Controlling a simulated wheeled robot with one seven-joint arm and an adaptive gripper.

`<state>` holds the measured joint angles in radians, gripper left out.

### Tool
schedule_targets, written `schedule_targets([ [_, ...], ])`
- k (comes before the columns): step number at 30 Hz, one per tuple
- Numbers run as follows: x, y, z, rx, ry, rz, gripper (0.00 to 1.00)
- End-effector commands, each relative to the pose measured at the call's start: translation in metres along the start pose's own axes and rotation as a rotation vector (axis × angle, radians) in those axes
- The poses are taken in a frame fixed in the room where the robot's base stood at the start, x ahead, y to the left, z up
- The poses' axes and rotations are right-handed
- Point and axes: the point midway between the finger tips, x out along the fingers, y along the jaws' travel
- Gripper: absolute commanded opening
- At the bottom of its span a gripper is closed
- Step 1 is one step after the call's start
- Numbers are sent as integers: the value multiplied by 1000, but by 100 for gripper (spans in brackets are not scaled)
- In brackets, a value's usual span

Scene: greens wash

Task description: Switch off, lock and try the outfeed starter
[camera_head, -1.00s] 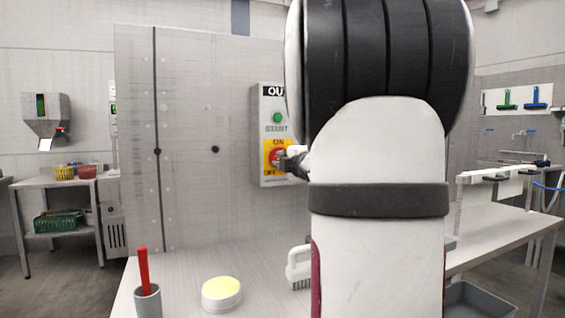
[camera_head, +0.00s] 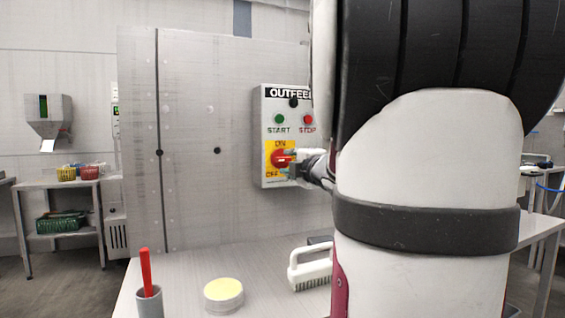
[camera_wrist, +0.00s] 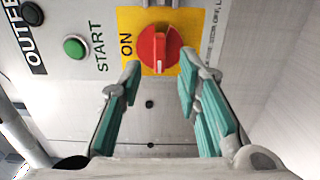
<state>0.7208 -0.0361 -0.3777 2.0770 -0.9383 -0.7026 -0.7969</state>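The outfeed starter box (camera_head: 268,105) is a grey panel on the upright wall, with a green START button (camera_head: 280,119) and a red STOP button (camera_head: 308,119). Below them is a red rotary knob (camera_head: 277,158) on a yellow plate marked ON and OFF. The wrist view shows the knob (camera_wrist: 158,48) just beyond my fingertips, with ON at its left. My gripper (camera_wrist: 160,75) is open, teal-padded and empty, one finger to each side below the knob. In the head view my gripper (camera_head: 297,162) partly covers the yellow plate. I see no padlock.
On the table are a grey cup (camera_head: 149,303) with a red stick, a white round tub with a yellow top (camera_head: 223,291) and a white brush (camera_head: 312,272). My arm hides the right side. A side table (camera_head: 60,184) with baskets stands at far left.

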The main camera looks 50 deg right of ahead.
Motion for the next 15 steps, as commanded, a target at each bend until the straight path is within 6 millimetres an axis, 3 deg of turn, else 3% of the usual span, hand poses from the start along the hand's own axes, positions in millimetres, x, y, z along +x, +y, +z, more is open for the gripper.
schedule_targets([
  [6,-45,0,0,1,-1,1,31],
  [15,-75,0,0,0,1,0,31],
])
